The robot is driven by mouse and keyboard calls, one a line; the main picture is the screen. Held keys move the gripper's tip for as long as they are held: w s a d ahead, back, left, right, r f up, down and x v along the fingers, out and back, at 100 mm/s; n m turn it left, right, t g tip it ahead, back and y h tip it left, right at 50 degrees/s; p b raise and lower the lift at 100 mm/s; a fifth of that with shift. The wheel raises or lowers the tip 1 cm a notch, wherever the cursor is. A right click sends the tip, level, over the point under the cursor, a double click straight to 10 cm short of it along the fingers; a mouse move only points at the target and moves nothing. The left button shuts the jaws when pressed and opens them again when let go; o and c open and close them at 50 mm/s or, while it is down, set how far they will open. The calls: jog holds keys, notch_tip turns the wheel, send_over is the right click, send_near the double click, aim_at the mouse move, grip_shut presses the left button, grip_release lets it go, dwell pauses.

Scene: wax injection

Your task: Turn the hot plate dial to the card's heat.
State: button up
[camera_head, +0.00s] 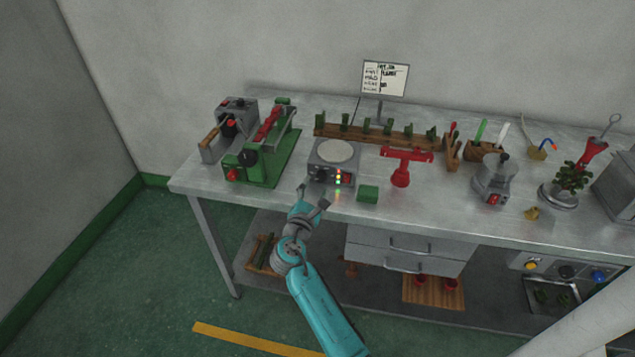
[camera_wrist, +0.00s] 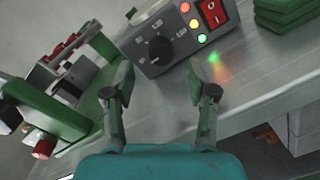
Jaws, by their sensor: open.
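The hot plate (camera_head: 333,162) is a grey box with a pale round top, near the front edge of the bench. Its black dial (camera_wrist: 159,48) is on the front panel, with markings too blurred to read. Beside the dial are red, yellow and green lights and a red switch (camera_wrist: 211,12). The card (camera_head: 385,78) stands on a post at the back; its handwriting is too small to read. My gripper (camera_wrist: 160,88) is open and empty, in front of the hot plate, its fingertips apart from the dial. It also shows in the head view (camera_head: 313,197).
A green machine (camera_head: 262,160) stands left of the hot plate. A green block (camera_head: 368,193) lies at its right, with a red stand (camera_head: 402,170) beyond. A wooden rack (camera_head: 375,136) with green pieces is behind. Drawers (camera_head: 405,250) hang below the bench top.

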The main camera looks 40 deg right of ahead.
aim_at(320, 180)
jog(key=shift+x, duration=1.75)
grip_shut()
